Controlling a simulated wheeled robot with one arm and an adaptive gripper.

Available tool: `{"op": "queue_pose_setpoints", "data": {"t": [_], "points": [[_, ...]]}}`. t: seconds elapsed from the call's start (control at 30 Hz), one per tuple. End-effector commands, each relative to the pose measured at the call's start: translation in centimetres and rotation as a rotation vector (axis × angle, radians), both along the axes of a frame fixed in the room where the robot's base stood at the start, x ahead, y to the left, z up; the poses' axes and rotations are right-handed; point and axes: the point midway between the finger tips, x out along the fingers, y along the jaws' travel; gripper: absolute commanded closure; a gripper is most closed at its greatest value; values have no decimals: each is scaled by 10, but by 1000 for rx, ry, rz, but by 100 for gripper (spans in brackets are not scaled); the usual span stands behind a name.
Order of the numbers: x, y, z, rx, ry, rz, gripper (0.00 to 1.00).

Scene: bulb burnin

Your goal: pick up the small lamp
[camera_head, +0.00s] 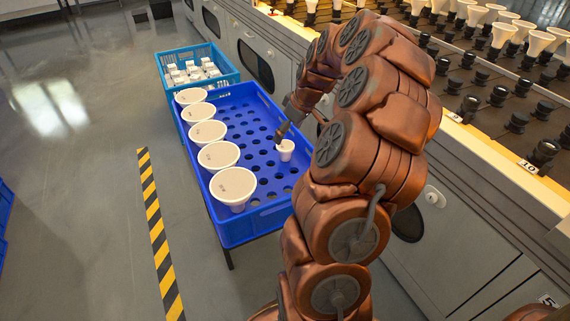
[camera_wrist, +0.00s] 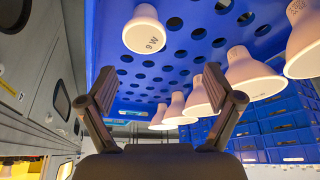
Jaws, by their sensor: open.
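The small lamp (camera_head: 286,148) is a white cup-shaped bulb. It sits at the right side of the blue perforated tray (camera_head: 222,231), apart from the larger lamps. It also shows in the wrist view (camera_wrist: 144,32), with a marking on its face, at the top and left of centre. My gripper (camera_head: 281,132) is just above and beside the small lamp in the head view. In the wrist view my gripper (camera_wrist: 158,82) has its two fingers spread wide, with nothing between them. The small lamp lies beyond the fingertips there.
Several larger white lamps (camera_head: 234,186) stand in a row along the tray's left side. A lighter blue crate (camera_head: 163,78) with white boxes is behind the tray. A grey bench (camera_head: 468,202) with sockets and lamps runs along the right. Free tray holes lie around the small lamp.

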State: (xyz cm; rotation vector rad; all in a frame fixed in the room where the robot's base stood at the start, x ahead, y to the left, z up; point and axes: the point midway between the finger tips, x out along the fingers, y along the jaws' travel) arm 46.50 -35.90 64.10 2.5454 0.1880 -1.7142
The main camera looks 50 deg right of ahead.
Motion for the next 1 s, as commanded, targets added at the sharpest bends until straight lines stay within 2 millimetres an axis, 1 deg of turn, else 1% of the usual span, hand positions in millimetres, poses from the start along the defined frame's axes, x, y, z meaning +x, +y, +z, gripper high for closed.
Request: {"op": "queue_pose_setpoints", "data": {"t": [0.03,0.1,0.17,0.33,0.57,0.8,0.9,1.0], "points": [[-2,-9,-9,-5,-5,-8,10],[-2,-16,-13,-11,-7,-13,10],[-2,-18,-16,-13,-9,-12,10],[5,-16,-31,-11,-7,-10,10],[11,-16,-46,-10,-6,-10,10],[25,-17,-75,-12,-8,-12,10],[28,-17,-82,-13,-9,-11,10],[29,-17,-82,-13,-9,-11,10]]}}
